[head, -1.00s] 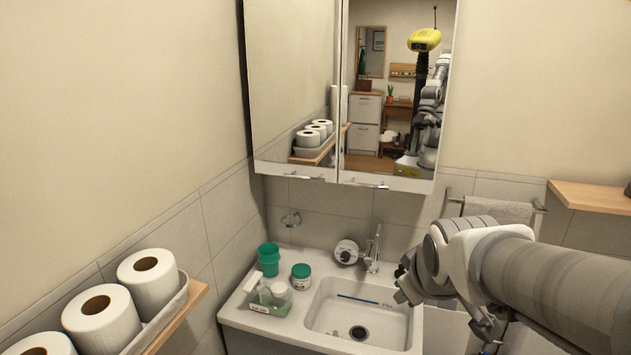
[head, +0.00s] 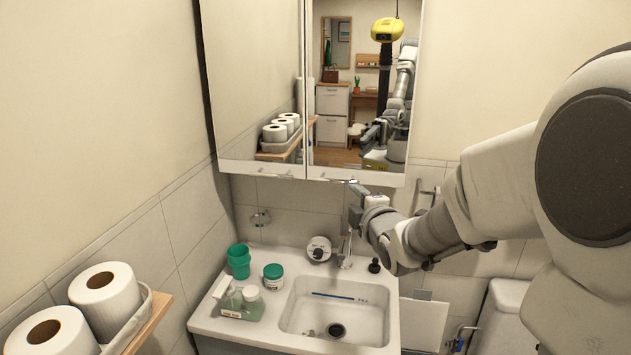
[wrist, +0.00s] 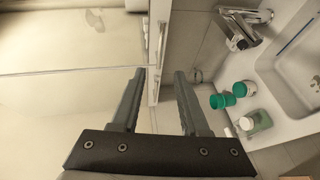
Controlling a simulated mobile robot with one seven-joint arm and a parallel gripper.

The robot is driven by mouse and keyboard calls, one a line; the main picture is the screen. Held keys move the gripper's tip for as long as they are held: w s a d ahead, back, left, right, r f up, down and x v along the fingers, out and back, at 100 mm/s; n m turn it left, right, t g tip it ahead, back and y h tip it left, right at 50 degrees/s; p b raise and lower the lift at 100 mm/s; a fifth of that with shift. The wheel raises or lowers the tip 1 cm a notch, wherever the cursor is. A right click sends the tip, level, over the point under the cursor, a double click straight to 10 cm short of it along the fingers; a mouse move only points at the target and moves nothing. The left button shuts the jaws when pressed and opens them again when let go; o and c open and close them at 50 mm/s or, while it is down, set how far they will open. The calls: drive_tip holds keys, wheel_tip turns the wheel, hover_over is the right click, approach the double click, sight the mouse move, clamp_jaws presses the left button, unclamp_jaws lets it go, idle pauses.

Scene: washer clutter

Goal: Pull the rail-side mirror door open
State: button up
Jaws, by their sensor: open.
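The mirror cabinet has two mirror doors that look shut. The right mirror door (head: 345,120), on the towel-rail side, has a thin bar handle (wrist: 162,42) along its bottom edge. My gripper (head: 353,190) is just below that bottom edge in the head view, near the handle, and partly hides it. In the wrist view my gripper (wrist: 160,75) is open and empty, with one finger over the mirror side and the other below the cabinet. The handle appears ahead, between the lines of the fingers. Contact cannot be told. The left mirror door (head: 255,90) is beside it.
The sink (head: 335,305) with its tap (head: 346,255) is below the gripper. The towel rail (head: 428,190) is right of the cabinet. Toilet rolls (head: 105,290) stand at lower left.

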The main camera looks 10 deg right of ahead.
sight(337, 182)
drive_tip(key=w+f, duration=0.1)
drive_tip(key=w, duration=0.4)
drive_tip(key=w+a+f+p, duration=0.1)
drive_tip(key=w, duration=0.4)
drive_tip(key=w+f+p, duration=0.1)
drive_tip(key=w, duration=0.4)
drive_tip(key=shift+w+a, duration=0.1)
drive_tip(key=shift+a, duration=0.1)
drive_tip(key=shift+c, duration=0.2)
clamp_jaws()
idle(0.9)
